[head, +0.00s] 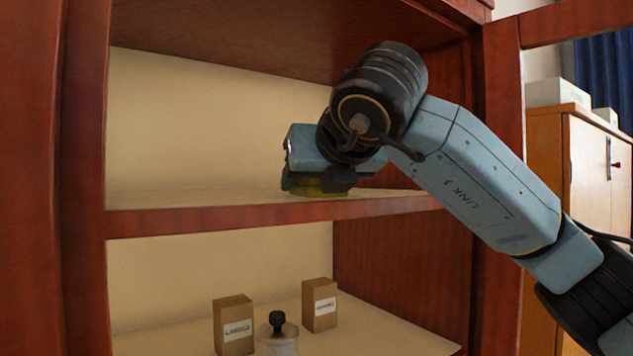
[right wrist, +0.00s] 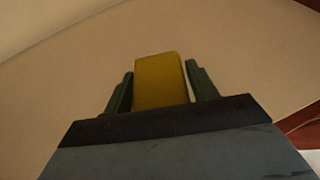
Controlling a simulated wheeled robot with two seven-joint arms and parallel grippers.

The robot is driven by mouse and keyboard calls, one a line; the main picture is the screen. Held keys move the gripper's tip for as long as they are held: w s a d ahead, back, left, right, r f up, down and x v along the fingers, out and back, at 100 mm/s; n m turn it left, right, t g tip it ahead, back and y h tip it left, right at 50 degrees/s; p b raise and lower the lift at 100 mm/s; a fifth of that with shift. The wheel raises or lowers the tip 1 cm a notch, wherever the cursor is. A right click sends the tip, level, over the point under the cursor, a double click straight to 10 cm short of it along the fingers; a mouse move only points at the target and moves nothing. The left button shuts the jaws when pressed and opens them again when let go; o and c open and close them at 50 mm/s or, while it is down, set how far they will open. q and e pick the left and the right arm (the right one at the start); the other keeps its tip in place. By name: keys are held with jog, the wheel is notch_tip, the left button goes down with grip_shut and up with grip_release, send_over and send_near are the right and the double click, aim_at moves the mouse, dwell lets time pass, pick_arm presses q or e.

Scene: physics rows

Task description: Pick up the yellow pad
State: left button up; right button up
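The yellow pad (right wrist: 160,80) is a block-like piece between the two fingers of my right gripper (right wrist: 162,88) in the right wrist view. The fingers lie along its left and right sides, very close to it. I cannot tell whether both fingers press on it. In the head view my right gripper (head: 316,184) is low over the upper shelf of the cabinet. A little of the yellow pad (head: 312,189) shows under it, and the gripper hides the rest. I cannot tell whether the pad touches the shelf. My left gripper is not in view.
The upper shelf (head: 200,218) has a red-brown front edge and is bare on the left. The lower shelf holds two brown boxes (head: 233,325) (head: 319,304) and a dark-capped bottle (head: 278,335). Cabinet sides (head: 85,180) flank the opening.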

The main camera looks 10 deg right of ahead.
jog(key=c, duration=0.5)
jog(key=shift+r, duration=0.1)
jog(key=shift+c, duration=0.2)
